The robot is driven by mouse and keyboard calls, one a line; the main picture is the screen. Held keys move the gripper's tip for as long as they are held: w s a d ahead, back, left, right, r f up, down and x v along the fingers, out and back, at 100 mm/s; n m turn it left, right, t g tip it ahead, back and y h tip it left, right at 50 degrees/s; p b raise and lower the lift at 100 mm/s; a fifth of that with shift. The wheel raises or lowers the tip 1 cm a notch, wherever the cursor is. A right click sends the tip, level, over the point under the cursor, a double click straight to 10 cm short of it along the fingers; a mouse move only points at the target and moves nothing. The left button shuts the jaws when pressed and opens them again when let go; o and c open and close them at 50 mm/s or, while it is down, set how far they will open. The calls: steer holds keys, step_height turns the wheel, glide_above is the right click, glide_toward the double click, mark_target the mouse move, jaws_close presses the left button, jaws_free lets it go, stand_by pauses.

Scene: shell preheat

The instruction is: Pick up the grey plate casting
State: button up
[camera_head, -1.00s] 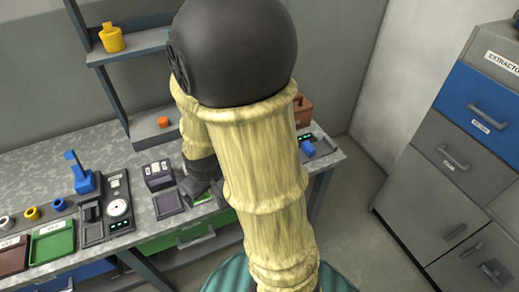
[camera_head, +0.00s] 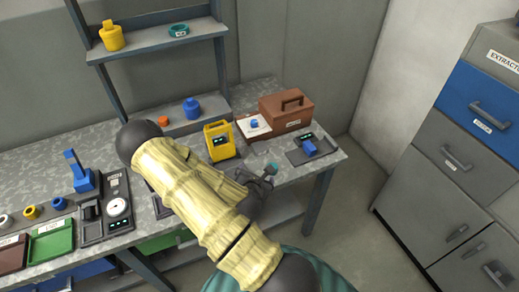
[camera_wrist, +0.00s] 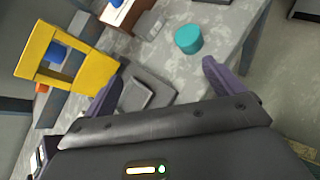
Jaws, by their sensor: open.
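A grey square plate (camera_wrist: 150,92), which looks like the plate casting, lies on the bench in the wrist view. It is between and just beyond my fingers, closer to the left finger, and its near side is partly hidden by my gripper (camera_wrist: 162,72). The fingers are apart and nothing is held. In the head view my gripper (camera_head: 260,182) is low over the bench's front edge, and I cannot clearly make out the plate beside it. A teal cylinder (camera_wrist: 188,39) stands beyond the plate, nearer the right finger.
A yellow frame-shaped device (camera_head: 219,141) stands left of my gripper. Behind are a brown toolbox (camera_head: 286,109), a white panel (camera_head: 253,126) and a shelf with a blue pot (camera_head: 192,108).

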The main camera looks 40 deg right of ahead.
mark_target(259, 150)
steer(key=n, duration=0.2)
steer(key=shift+d+n+t, duration=0.4)
steer(key=n, duration=0.1)
steer(key=n+t, duration=0.1)
steer(key=n, duration=0.1)
steer(key=shift+w+d+r, duration=0.15)
steer(key=shift+w+r, duration=0.05)
steer(key=shift+r, duration=0.1)
steer(key=shift+w+d+f+b, duration=0.15)
steer(key=shift+w+f+b, duration=0.15)
steer(key=shift+b, duration=0.7)
steer(key=b+x, duration=0.2)
steer(key=b, duration=0.3)
steer(key=shift+s, duration=0.1)
steer(key=b+x, duration=0.2)
steer(key=b, duration=0.1)
steer(key=shift+w+d, duration=0.25)
steer(key=shift+d, duration=0.05)
steer(key=p+x, duration=0.1)
steer(key=x, duration=0.6)
steer(key=shift+r, duration=0.2)
